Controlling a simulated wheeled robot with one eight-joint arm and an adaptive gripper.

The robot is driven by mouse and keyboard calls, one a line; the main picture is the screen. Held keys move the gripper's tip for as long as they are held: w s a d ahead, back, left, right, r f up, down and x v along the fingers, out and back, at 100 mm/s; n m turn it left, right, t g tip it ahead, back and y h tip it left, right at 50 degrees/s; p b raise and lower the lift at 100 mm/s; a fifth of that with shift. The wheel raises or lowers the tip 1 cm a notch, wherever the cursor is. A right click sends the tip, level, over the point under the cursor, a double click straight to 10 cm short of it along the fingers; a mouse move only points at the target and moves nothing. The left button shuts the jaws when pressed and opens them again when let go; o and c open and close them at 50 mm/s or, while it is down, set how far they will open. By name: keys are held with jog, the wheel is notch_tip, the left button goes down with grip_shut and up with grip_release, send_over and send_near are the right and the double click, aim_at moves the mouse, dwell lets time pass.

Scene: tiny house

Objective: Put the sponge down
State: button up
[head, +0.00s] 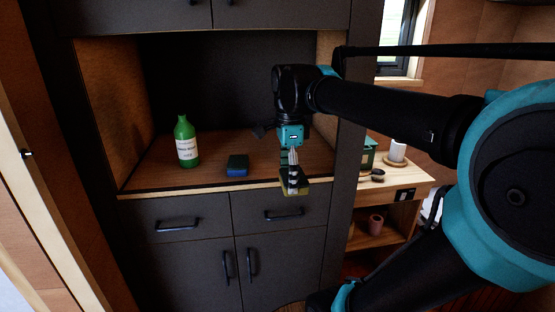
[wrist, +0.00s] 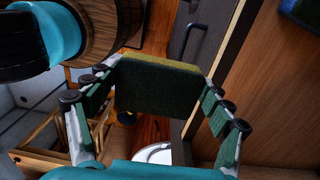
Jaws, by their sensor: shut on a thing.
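The sponge (wrist: 157,88) is a flat block with a dark green face and a yellowish edge. In the head view the sponge (head: 319,188) is at the counter's front right, partly hidden by the fingers. My gripper (head: 293,172) points down and is shut on it. In the wrist view the two fingers of my gripper (wrist: 160,76) press its left and right sides. The sponge is clear of the wooden counter (head: 205,179), in front of its edge, with drawers and floor behind it in the wrist view.
A green bottle (head: 186,142) stands on the counter's left. A dark blue block (head: 237,165) lies near the middle. Counter around them is bare. Side walls and a cabinet above enclose the niche. A lower side table (head: 414,181) with a white cup (head: 397,151) stands right.

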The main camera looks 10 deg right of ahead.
send_over(277, 166)
jog(key=shift+s, duration=0.2)
jog(key=shift+w+f, duration=0.1)
jog(key=shift+f, duration=1.65)
jog(key=shift+f, duration=0.15)
jog(key=o, duration=1.3)
notch_tip(277, 166, up, 8)
jog(key=shift+f, duration=0.1)
